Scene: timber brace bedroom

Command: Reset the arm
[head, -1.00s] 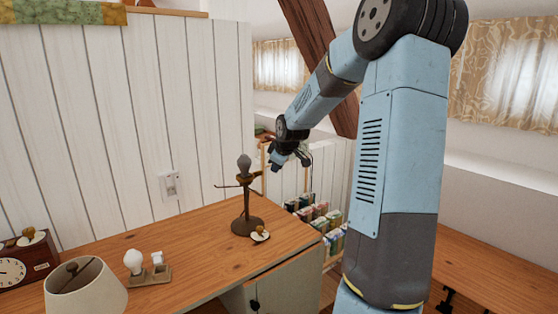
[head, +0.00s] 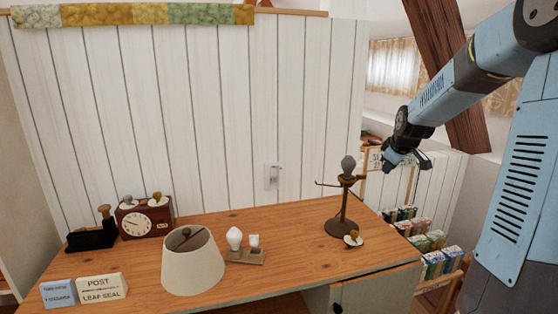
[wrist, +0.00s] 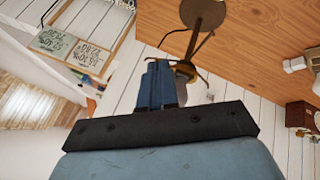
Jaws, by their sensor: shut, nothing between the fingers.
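My gripper (head: 408,160) hangs in the air at the right of the head view, at the end of my blue arm. It is beyond the right end of the desk and to the right of the lamp stand (head: 341,205), apart from it in that view. In the wrist view my gripper's blue fingers (wrist: 160,85) are together with nothing between them. The lamp stand's base also shows there, at the top (wrist: 204,12). The stand carries a grey bulb and thin side arms.
The wooden desk (head: 290,235) holds a lampshade (head: 193,265), a white bulb (head: 234,238) on a small block, a clock (head: 140,222) and label blocks (head: 100,288). A small white item with a brass knob (head: 353,239) lies by the stand. Boxes (head: 430,240) stand right of the desk.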

